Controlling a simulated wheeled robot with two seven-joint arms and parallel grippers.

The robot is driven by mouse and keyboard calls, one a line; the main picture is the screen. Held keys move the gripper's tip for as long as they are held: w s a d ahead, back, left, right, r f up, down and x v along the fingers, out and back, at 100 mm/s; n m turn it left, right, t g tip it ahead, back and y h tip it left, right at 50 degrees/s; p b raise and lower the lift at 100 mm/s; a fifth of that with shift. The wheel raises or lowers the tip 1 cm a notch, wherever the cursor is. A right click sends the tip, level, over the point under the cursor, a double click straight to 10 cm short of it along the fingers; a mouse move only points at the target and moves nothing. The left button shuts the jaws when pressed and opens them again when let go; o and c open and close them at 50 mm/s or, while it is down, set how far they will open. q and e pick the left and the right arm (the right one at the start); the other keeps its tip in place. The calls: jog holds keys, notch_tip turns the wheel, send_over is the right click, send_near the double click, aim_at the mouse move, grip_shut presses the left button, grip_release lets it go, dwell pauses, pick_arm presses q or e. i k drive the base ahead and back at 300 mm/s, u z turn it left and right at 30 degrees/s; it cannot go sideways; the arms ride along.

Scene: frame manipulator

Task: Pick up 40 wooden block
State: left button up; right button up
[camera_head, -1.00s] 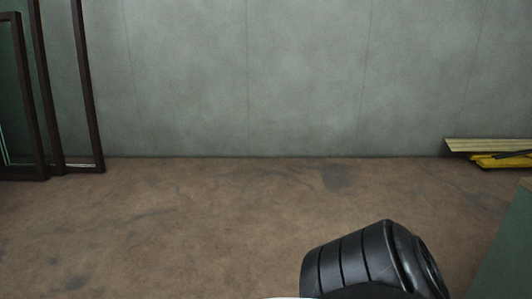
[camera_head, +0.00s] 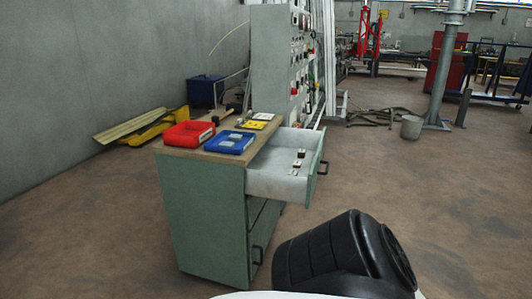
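I cannot pick out a wooden block for sure. A few small pale and dark pieces (camera_head: 298,162) lie in the open white top drawer (camera_head: 268,181) of a green cabinet (camera_head: 205,215), too small to identify. A red bin (camera_head: 190,134) and a blue bin (camera_head: 229,142) stand on the wooden cabinet top; the blue one holds small pale items. Neither of my grippers shows; only a black part of my own body is at the bottom.
The cabinet stands left of centre with its drawer pulled out to the right. Yellow objects and boards (camera_head: 140,127) lie by the left wall. A tall tool panel (camera_head: 285,60) stands behind. Brown floor is open to the right, with a grey bucket (camera_head: 411,127) farther back.

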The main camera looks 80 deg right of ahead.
aim_at(301, 152)
jog(key=z, duration=2.3)
jog(key=i, duration=1.45)
